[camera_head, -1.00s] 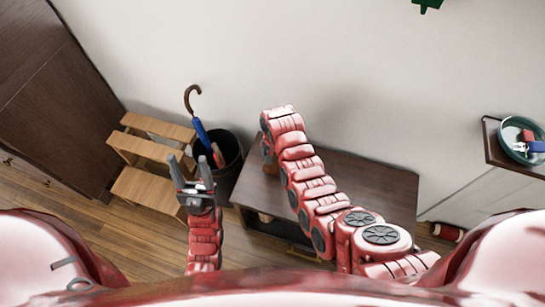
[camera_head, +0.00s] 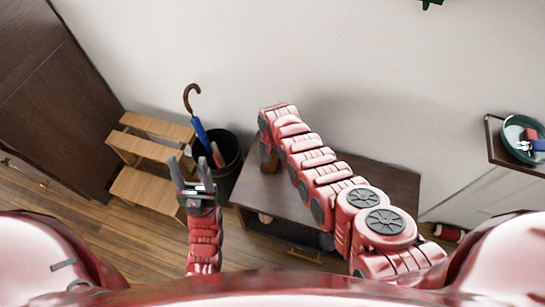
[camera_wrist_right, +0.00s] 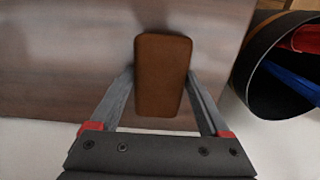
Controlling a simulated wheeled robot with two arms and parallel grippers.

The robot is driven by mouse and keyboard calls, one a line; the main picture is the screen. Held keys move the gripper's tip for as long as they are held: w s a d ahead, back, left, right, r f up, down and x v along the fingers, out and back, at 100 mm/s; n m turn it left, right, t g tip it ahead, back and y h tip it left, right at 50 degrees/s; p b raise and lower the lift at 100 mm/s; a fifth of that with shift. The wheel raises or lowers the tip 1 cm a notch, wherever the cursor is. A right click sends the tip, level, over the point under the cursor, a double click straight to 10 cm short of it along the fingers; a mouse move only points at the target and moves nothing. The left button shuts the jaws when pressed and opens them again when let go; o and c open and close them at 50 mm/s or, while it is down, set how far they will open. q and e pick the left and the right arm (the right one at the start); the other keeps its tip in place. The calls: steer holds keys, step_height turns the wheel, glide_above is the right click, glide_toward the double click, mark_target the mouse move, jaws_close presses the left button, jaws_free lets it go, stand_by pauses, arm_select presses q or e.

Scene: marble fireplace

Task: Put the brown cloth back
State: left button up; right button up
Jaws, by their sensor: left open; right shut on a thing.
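The brown cloth (camera_wrist_right: 163,80) looks like a folded, rounded brown block. In the right wrist view it sits between the two fingers of my right gripper (camera_wrist_right: 161,78), which is shut on it. In the head view the cloth (camera_head: 270,160) shows below the end of my right arm, over the left back part of the dark wooden bench (camera_head: 375,185). I cannot tell whether it touches the bench top. My right gripper is mostly hidden by the arm there. My left gripper (camera_head: 194,172) is open and empty, in front of the wooden step shelf.
A black bin (camera_head: 231,150) with a blue umbrella (camera_head: 203,135) stands just left of the bench. A wooden step shelf (camera_head: 150,150) is further left, beside a dark cabinet (camera_head: 50,90). A side table with a green bowl (camera_head: 510,150) is at right. The bench's right part is clear.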

mark_target(273, 157)
steer(key=shift+f, duration=0.1)
steer(key=o, duration=1.2)
steer(key=shift+c, duration=0.2)
steer(key=shift+r, duration=0.25)
steer(key=shift+r+p, duration=0.3)
steer(key=shift+r, duration=0.25)
step_height(273, 157, up, 11)
steer(key=shift+f+p, duration=0.2)
steer(key=shift+p, duration=0.15)
